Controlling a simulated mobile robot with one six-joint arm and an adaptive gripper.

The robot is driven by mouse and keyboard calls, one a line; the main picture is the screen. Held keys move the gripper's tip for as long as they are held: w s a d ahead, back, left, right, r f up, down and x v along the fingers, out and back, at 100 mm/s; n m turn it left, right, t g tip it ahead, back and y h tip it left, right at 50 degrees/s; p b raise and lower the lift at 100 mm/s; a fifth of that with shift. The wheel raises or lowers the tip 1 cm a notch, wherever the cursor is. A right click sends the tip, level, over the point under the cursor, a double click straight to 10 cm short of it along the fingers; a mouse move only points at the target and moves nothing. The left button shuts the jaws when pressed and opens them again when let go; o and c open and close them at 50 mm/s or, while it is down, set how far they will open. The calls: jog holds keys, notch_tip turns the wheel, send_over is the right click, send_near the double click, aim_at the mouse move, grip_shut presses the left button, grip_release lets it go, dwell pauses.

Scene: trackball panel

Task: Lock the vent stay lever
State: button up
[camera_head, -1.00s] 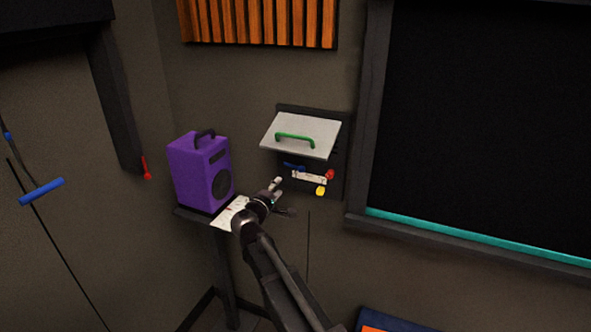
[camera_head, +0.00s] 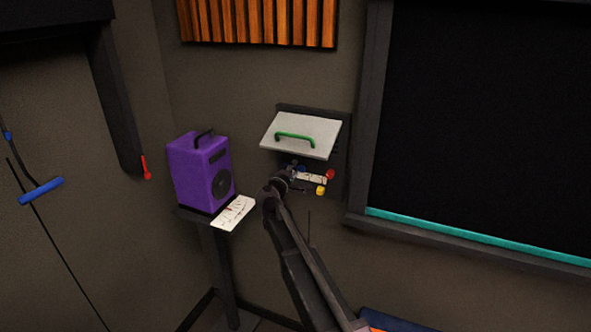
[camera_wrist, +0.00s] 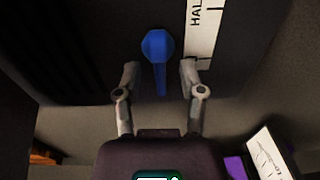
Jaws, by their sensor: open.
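A blue lever (camera_wrist: 158,55) with a rounded head and narrow tail shows in the wrist view, on a dark panel. My gripper (camera_wrist: 159,76) is open, with one finger on each side of the lever's tail. Neither finger visibly closes on it. In the head view my gripper (camera_head: 291,180) is at the lower left of the wall panel (camera_head: 341,160) and largely hides the blue lever. A white label strip (camera_wrist: 201,30) reading "HAL" runs beside the lever. Above, a pale flap (camera_head: 310,132) with a green handle (camera_head: 295,137) is tilted outward from the panel.
A red knob (camera_head: 330,174) and a yellow knob (camera_head: 320,190) sit at the panel's right. A purple speaker (camera_head: 203,170) and a white paper card (camera_head: 233,213) are on a small stand at left. A dark framed window (camera_head: 480,120) is at right.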

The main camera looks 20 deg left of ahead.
jog(key=shift+w, duration=0.7)
grip_shut()
jog(key=shift+d, duration=0.3)
